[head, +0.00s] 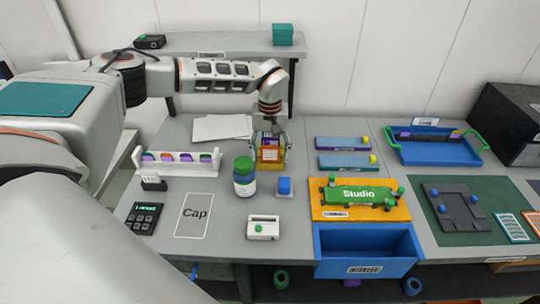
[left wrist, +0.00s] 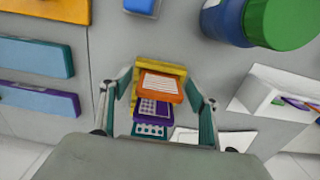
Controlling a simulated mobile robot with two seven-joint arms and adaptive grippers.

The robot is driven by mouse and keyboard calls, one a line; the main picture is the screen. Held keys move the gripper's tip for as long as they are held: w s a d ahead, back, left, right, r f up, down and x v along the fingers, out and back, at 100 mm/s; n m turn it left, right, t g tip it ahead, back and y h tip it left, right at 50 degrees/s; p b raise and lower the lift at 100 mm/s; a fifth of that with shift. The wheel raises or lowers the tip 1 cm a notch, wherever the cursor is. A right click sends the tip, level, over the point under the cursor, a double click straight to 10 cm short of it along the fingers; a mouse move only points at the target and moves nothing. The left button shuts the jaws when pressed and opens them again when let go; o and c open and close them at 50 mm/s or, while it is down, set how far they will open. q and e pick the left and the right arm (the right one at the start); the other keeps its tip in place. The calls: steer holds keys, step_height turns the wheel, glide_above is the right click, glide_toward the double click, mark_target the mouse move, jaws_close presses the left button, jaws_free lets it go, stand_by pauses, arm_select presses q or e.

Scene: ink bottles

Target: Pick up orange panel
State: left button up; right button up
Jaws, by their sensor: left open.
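An orange panel (left wrist: 160,84) with a white lined label stands in a small yellow rack (left wrist: 176,68). Purple (left wrist: 154,108) and teal (left wrist: 150,130) panels are in line with it. In the head view the orange panel (head: 270,155) shows low in the rack, on the grey table behind the green-capped bottle. My left gripper (head: 270,148) is open above the rack. In the left wrist view its fingers (left wrist: 160,76) stand either side of the panels with gaps; contact is not visible. My right gripper is not in view.
The green-capped bottle (head: 244,178) and a blue block (head: 284,186) stand just in front of the rack. A white rack of coloured pieces (head: 207,170) is to the left, and two long boxes (head: 343,143) (head: 342,162) to the right. White sheets (head: 222,127) lie behind.

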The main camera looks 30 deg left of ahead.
arm_select(q)
steer(key=shift+f, duration=0.25)
steer(key=c, duration=1.2)
steer(key=shift+r, duration=0.1)
